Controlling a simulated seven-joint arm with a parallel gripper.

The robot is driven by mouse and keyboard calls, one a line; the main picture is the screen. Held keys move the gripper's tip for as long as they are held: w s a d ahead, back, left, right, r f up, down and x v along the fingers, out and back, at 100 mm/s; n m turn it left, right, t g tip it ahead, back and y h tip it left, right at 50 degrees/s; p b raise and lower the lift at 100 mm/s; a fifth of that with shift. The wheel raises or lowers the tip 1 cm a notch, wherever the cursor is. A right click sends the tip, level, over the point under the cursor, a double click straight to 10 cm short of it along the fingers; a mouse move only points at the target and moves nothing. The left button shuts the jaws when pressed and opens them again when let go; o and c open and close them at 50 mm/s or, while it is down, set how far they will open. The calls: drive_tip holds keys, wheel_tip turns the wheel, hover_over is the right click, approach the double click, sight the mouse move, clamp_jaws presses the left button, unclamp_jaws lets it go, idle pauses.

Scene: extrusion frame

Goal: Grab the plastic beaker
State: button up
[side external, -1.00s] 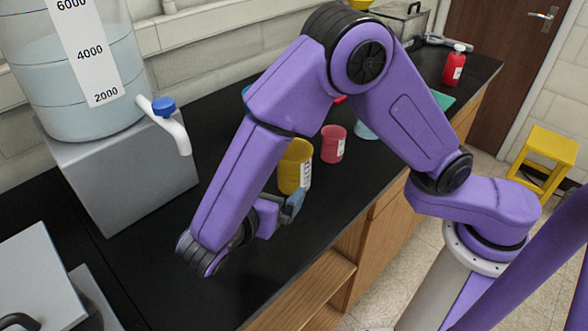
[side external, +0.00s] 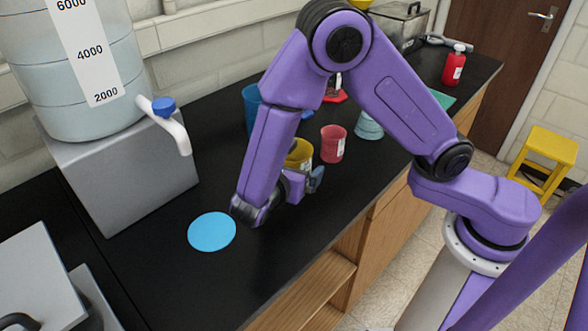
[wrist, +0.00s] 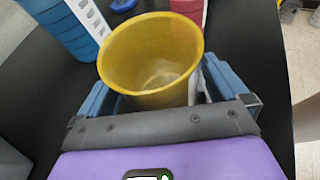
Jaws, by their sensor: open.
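The yellow plastic beaker (side external: 300,153) stands upright on the black bench, its lower part hidden behind my gripper (side external: 304,183) in the side view. In the wrist view the yellow beaker (wrist: 150,62) fills the space between the blue fingers of my gripper (wrist: 160,85), its open mouth facing the camera. One finger lies on each side of it. The jaws are open, and I cannot tell whether either finger touches the beaker.
A pink beaker (side external: 333,144) stands close behind the yellow one, with a blue beaker (side external: 251,105) to the left and a pale blue vessel (side external: 369,126) to the right. A flat blue disc (side external: 212,232) lies on the bench. A large water container (side external: 75,85) stands on a grey block.

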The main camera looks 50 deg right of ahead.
drive_tip(key=shift+d, duration=0.1)
drive_tip(key=shift+c, duration=0.3)
drive_tip(key=c, duration=1.1)
drive_tip(key=shift+r, duration=0.2)
